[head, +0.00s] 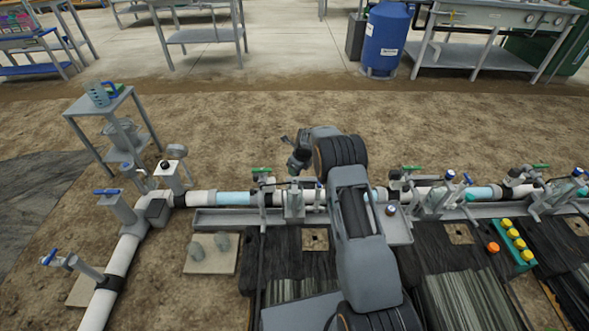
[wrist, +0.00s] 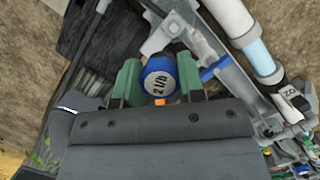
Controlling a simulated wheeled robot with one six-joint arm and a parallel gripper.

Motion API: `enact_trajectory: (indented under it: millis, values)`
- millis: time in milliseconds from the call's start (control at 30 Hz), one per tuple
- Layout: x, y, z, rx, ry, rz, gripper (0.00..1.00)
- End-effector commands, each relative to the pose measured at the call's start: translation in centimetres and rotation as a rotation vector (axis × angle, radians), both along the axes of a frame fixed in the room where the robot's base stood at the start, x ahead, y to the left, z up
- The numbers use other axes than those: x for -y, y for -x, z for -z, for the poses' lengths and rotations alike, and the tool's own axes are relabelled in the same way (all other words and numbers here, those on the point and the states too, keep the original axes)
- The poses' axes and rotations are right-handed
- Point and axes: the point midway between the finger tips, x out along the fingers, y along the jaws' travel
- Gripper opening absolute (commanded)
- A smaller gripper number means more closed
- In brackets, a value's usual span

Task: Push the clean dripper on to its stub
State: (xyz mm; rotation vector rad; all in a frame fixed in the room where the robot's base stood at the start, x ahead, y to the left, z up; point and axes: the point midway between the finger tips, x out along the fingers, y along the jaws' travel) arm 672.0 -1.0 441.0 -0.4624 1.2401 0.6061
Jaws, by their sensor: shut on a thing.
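My gripper (wrist: 158,78) has two green fingers, shut on a round dripper (wrist: 160,72) with a blue rim and a pale face marked "2 l/h". The dripper sits between the fingertips with its face toward the wrist camera. A small orange piece (wrist: 160,101) shows just below it, near the gripper body. In the head view my arm covers part of the pipe run, and the fingers and dripper cannot be made out there. I cannot pick out the stub for certain in either view.
The pipe run (head: 236,198) with blue- and green-handled valves lies above a grey trough (head: 228,217). A green tray (head: 526,265) holds several yellow-capped pieces at right, with an orange one (head: 493,247) beside it. A small stand (head: 107,109) is at left. Bare soil lies behind the pipe.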

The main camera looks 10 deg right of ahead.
Motion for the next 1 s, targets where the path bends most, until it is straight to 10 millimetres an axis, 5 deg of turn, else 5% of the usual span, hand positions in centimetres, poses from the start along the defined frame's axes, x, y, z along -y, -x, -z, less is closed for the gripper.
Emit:
enact_trajectory:
  millis: [400, 1000]
  values:
    - [0.0, -2.4, 1.3, 0.000, 0.000, 0.443, 0.14]
    - [0.0, -2.7, 4.2, -0.002, 0.000, 0.517, 0.14]
